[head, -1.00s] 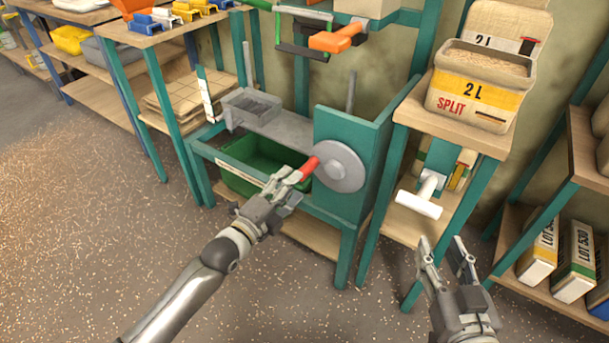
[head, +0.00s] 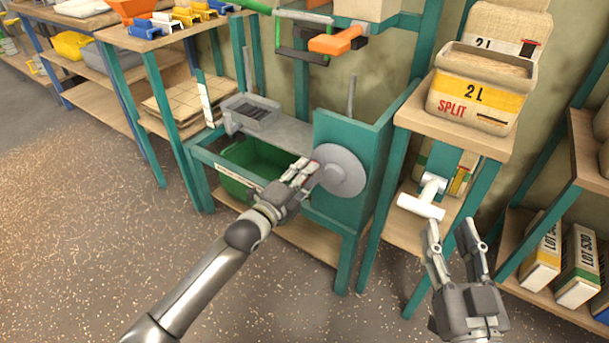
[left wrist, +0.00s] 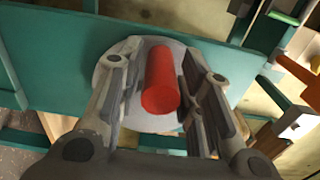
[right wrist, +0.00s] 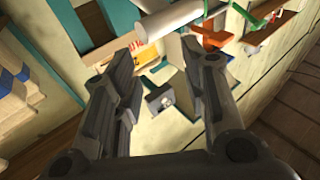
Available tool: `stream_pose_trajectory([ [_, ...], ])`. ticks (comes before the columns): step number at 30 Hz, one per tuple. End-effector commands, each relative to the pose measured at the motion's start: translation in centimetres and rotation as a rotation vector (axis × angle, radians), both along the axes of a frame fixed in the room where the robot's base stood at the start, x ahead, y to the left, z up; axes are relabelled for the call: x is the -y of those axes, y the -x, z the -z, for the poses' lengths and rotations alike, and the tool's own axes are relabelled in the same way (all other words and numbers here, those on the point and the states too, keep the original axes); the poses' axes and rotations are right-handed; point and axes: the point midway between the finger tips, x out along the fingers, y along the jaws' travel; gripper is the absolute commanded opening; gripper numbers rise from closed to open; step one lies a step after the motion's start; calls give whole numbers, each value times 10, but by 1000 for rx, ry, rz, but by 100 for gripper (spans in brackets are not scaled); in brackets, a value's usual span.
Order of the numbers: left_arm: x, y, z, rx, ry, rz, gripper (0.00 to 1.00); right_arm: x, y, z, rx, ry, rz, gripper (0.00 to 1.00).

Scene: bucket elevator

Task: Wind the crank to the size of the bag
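The crank is a grey disc (head: 341,171) with a red handle, on the right side of the teal bucket elevator frame (head: 345,235). In the left wrist view the red handle (left wrist: 161,82) lies between my left fingers, with small gaps beside it. My left gripper (head: 308,168) is open around the handle and hides most of it in the head view.
A green bin (head: 240,172) sits inside the frame, below a grey tray (head: 250,110). A white T-shaped handle (head: 420,205) sticks out under the bag's shelf. An orange-handled part (head: 337,40) is above. LOT boxes (head: 578,265) stand at right. The front floor is clear.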

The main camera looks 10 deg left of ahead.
Motion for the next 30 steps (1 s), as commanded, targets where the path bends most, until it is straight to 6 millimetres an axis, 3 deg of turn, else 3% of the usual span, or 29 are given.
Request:
stream_pose_trajectory([
  [1, 0, 0, 0, 0, 0, 0, 23, 0, 0, 0, 0, 0, 0, 40],
  [7, 0, 0, 0, 0, 0, 0, 0, 0, 0, 0, 0, 0, 0, 40],
  [20, 0, 0, -1, 3, -11, 0, 0, 0, 0, 2, -15, 3, 1, 40],
  [30, 0, 0, -5, 24, -70, 0, 0, 4, -1, 28, -152, 40, 9, 40],
])
